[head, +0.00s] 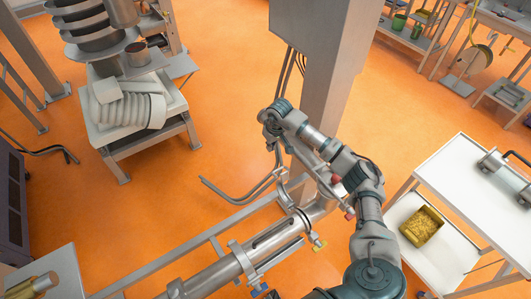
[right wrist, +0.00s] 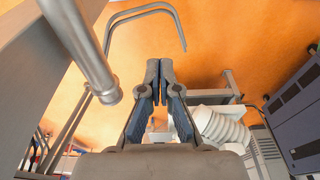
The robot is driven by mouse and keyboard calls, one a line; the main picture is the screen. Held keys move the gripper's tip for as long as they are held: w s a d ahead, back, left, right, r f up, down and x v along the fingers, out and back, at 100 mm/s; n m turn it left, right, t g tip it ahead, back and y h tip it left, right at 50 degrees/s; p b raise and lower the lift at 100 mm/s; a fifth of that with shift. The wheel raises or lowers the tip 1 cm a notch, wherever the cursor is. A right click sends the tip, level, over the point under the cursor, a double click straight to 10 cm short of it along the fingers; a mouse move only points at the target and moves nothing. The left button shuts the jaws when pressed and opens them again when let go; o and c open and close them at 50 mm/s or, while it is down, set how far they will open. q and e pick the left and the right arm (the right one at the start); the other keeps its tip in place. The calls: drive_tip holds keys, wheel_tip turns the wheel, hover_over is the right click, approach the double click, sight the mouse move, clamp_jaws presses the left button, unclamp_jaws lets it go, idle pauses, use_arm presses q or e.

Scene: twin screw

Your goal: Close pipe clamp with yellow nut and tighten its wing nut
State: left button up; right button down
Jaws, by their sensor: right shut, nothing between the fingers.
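A grey pipe (head: 215,276) runs diagonally across the lower middle of the head view. From here I cannot tell whether either clamp is open or closed. My right gripper (head: 271,143) is above and beyond the pipe's far end, apart from both clamps. In the right wrist view its fingers (right wrist: 159,68) are shut and empty. My left gripper is not in view.
A thick grey column (head: 331,75) stands just behind my right arm, with bent thin tubes (head: 235,197) beside it. A white cart (head: 468,185) with a yellow bin (head: 423,226) stands at right. A white ribbed hose (head: 130,108) lies on a stand at upper left. Orange floor is open between.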

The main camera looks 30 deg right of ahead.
wheel_tip(320, 180, down, 10)
drive_tip(key=w, duration=0.1)
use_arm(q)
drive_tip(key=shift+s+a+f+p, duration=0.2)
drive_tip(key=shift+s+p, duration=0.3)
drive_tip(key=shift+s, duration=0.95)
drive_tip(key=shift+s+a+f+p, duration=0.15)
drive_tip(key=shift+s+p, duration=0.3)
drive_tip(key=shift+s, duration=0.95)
use_arm(e)
drive_tip(key=shift+s+d+r, duration=0.2)
drive_tip(key=shift+s+d, duration=0.05)
drive_tip(key=shift+s, duration=0.45)
drive_tip(key=shift+s+d+r, duration=0.2)
drive_tip(key=shift+s+d, duration=0.05)
drive_tip(key=shift+s, duration=0.45)
drive_tip(key=shift+s+d+r, duration=0.2)
drive_tip(key=shift+s+d, duration=0.05)
drive_tip(key=shift+s, duration=0.45)
